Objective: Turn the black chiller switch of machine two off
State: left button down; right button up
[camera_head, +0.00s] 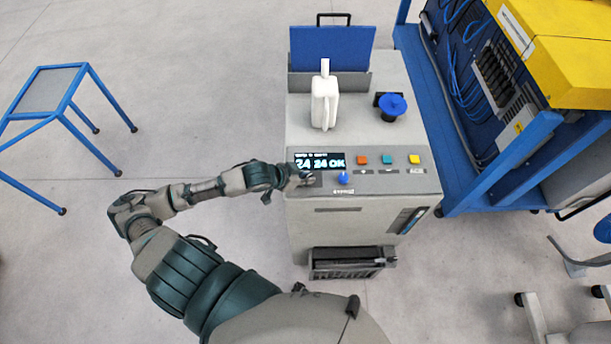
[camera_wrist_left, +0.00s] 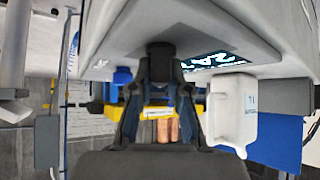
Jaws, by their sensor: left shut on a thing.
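The grey machine (camera_head: 335,215) stands at the centre of the head view, with a lit display reading "24 24 OK" (camera_head: 320,162) on its sloped panel. My left gripper (camera_head: 306,179) is at the panel's left end, just below the display. In the left wrist view its dark fingers (camera_wrist_left: 160,75) come together at the machine's panel and are shut on a black part there, which looks like the black switch. The fingers hide most of it, so its angle cannot be told. The display also shows in the wrist view (camera_wrist_left: 212,62). My right gripper is out of view.
A blue knob (camera_head: 343,178) and orange, teal and yellow buttons (camera_head: 388,159) lie right of the gripper. A blue-framed table (camera_head: 50,90) is at left; a blue rack (camera_head: 470,190) stands at right.

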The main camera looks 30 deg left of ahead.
pick_arm(q)
jog(key=n+y+p, duration=0.2)
jog(key=n+p, duration=0.1)
jog(key=p, duration=0.2)
jog(key=n+y+p, duration=0.3)
jog(key=n+p, duration=0.1)
jog(key=p, duration=0.1)
jog(key=shift+s+d+r+t+y, duration=0.1)
jog(key=shift+t+y, duration=0.2)
jog(key=n+y+p, duration=0.1)
jog(key=n, duration=0.1)
jog(key=shift+n+y, duration=0.3)
jog(key=shift+f+n+g+y+p, duration=0.25)
jog(key=shift+n+g+y+p, duration=0.2)
jog(key=shift+n+y, duration=0.35)
jog(key=c, duration=1.1)
grip_release()
jog(key=shift+r, duration=0.1)
